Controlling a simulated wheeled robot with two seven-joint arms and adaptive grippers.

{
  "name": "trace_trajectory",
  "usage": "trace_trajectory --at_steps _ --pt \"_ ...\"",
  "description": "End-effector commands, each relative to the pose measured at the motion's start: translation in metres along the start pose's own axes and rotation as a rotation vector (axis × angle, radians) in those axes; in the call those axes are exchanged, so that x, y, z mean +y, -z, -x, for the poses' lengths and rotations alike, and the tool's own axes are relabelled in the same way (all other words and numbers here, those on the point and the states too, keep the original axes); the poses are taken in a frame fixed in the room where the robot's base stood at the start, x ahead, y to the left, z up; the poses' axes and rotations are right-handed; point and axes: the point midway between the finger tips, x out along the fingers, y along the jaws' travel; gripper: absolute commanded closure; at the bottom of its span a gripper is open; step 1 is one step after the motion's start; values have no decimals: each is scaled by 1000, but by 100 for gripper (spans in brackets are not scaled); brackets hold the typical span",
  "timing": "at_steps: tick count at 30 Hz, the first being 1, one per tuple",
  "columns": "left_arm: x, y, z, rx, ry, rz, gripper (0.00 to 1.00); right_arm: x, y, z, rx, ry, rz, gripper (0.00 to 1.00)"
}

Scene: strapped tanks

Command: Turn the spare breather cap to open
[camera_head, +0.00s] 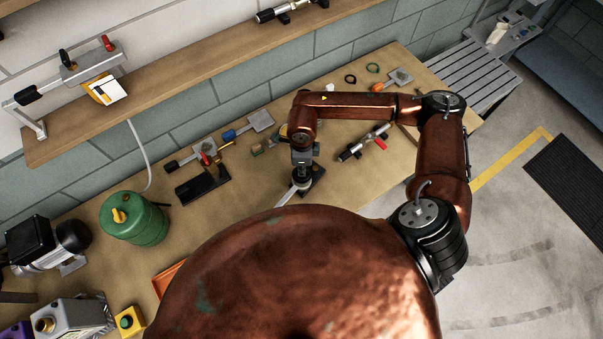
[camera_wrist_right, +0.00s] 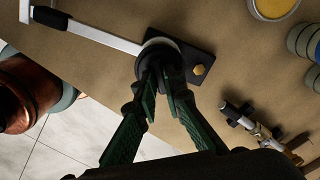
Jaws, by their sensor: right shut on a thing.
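My right gripper (camera_wrist_right: 160,72) points down at the bench and is shut on the dark round piece, which I take to be the spare breather cap (camera_wrist_right: 158,45). The fingers hide much of it. It sits on a black base plate (camera_wrist_right: 199,66) with a brass-coloured bolt. A long pale metal bar (camera_wrist_right: 95,32) runs from it to the upper left and ends in a dark grip. In the head view my right gripper (camera_head: 301,183) is over the same plate (camera_head: 316,180), and the bar (camera_head: 286,193) points to the lower left. My left gripper is not in view.
A green tank (camera_head: 135,218) with a yellow top stands on the bench at left. A black block with a red handle (camera_head: 204,183) lies left of my gripper. Metal fittings (camera_head: 362,142) lie to its right. A wooden shelf (camera_head: 180,85) runs along the wall.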

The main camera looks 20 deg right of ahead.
Motion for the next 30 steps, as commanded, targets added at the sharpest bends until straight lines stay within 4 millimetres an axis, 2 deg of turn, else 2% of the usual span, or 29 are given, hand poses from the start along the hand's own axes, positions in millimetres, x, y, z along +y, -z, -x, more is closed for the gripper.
trace_trajectory --at_steps 3,17,30 --pt "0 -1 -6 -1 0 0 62 0 1 -2 2 -1 43 100" --pt "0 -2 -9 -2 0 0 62 0 1 -1 2 -1 78 100" --pt "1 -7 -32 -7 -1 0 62 0 0 -2 0 0 286 100"
